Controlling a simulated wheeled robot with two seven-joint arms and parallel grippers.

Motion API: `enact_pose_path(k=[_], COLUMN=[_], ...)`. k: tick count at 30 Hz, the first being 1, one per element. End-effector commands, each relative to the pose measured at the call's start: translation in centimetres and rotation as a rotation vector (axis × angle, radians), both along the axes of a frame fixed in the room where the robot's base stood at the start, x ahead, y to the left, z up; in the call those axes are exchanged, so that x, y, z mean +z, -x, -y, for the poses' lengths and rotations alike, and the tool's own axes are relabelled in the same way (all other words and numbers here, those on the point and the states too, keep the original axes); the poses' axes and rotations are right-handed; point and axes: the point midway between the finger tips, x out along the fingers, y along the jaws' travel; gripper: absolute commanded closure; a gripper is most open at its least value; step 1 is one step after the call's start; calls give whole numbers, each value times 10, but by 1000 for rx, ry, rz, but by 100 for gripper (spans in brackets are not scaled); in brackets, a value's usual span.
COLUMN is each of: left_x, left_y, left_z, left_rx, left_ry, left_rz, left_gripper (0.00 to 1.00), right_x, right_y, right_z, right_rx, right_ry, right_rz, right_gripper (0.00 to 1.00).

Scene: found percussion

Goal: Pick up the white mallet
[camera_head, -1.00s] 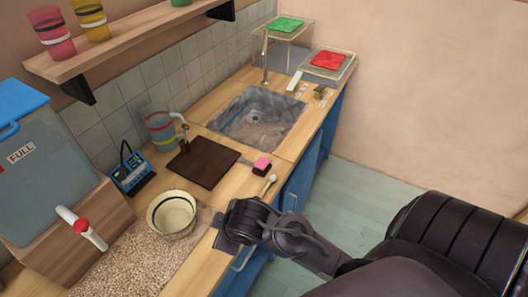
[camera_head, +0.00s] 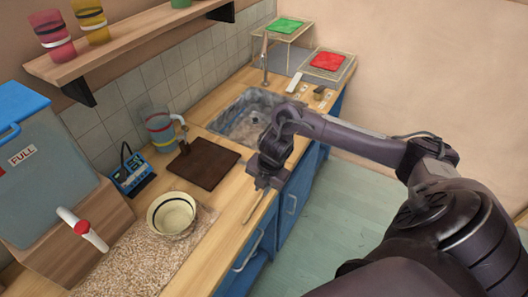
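The thin, pale handle of the white mallet (camera_head: 254,207) shows on the wooden counter near its front edge. Its white head is hidden behind my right gripper. My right gripper (camera_head: 262,183) points down over the head end of the mallet, at the counter's edge. Its fingers are too small and dark to tell whether they are open or shut, or whether they touch the mallet. My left gripper is not in view.
A dark brown board (camera_head: 203,163) lies left of my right gripper. A cream bowl (camera_head: 172,214) stands on a speckled mat (camera_head: 130,262). The sink (camera_head: 243,117) is behind. A blue-lidded dispenser (camera_head: 45,165) stands at the left, below a shelf (camera_head: 130,42) with cups.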

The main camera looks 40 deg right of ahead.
Motion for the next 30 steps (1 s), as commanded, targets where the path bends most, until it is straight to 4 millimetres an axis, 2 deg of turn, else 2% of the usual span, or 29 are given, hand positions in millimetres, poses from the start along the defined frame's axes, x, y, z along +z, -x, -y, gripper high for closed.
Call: enact_pose_path(k=[10,15,23,27,30], left_x=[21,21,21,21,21], left_y=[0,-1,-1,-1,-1], left_z=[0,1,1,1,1], left_rx=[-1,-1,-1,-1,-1], left_ry=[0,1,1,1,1], left_rz=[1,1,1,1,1], left_gripper=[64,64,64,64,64], right_x=[-43,-64,-67,-67,-67], right_y=[-2,-7,-8,-8,-8], right_z=[-11,-12,-12,-12,-12], right_rx=[-2,-1,1,1,1], right_ry=[-2,-1,1,1,1], right_rz=[-3,1,4,4,4], right_gripper=[85,85,85,100,100])
